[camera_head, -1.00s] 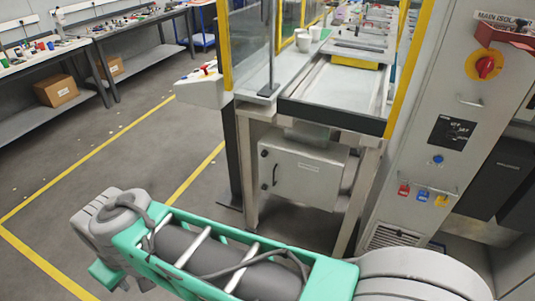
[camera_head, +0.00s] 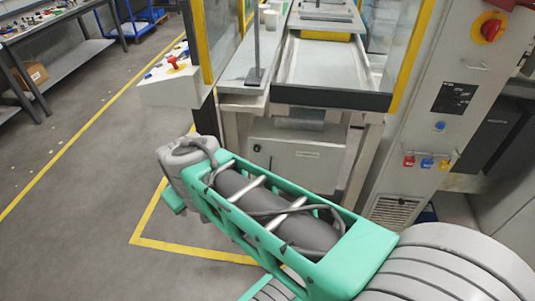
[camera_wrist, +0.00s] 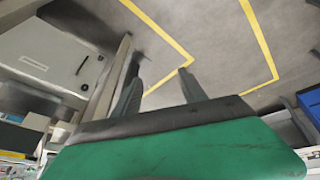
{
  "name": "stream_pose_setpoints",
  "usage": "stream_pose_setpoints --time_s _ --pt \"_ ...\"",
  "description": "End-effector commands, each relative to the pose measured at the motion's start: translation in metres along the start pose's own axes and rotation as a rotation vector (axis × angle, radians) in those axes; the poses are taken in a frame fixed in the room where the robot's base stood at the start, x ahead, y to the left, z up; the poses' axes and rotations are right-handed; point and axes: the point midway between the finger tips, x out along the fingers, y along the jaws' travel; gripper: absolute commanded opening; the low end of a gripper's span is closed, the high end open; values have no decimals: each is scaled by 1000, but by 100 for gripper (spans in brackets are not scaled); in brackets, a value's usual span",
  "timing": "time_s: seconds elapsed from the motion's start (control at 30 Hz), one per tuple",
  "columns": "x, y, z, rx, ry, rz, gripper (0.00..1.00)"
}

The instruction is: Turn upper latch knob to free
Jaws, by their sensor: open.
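A grey cabinet (camera_head: 322,155) with a white label hangs under the machine bench. The upper latch knob (camera_head: 257,148) is a small dark round spot near the top of its left edge. My arm covers the cabinet's lower left part in the head view. In the wrist view the cabinet (camera_wrist: 45,45) is at the upper left, with a dark bar handle (camera_wrist: 82,65) and a small dark knob (camera_wrist: 100,57) at its edge; I cannot tell which knob it is. My gripper (camera_wrist: 160,75) is open and empty, its fingers apart from the cabinet, over floor.
A bench leg (camera_wrist: 110,80) stands between my fingers and the cabinet. A sloped control box (camera_head: 168,85) with a red button juts out at the left. A tall control panel (camera_head: 440,120) stands at the right. Floor with yellow lines (camera_head: 150,240) is clear at the left.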

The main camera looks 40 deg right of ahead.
Motion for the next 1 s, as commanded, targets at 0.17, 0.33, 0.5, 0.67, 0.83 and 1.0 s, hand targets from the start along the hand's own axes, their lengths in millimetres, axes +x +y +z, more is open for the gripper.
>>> stream_pose_setpoints --time_s 0.17,0.33,0.5,0.67,0.83,1.0 --pt "162 110 -32 -187 115 357 50" --pt "261 228 -42 -545 55 827 50" --pt "313 288 -40 -939 -146 1198 50" --pt "324 301 -43 -1131 -267 1345 50" --pt "324 318 -53 -1152 -283 1364 50" --pt "334 347 -68 -1151 -280 1363 50"
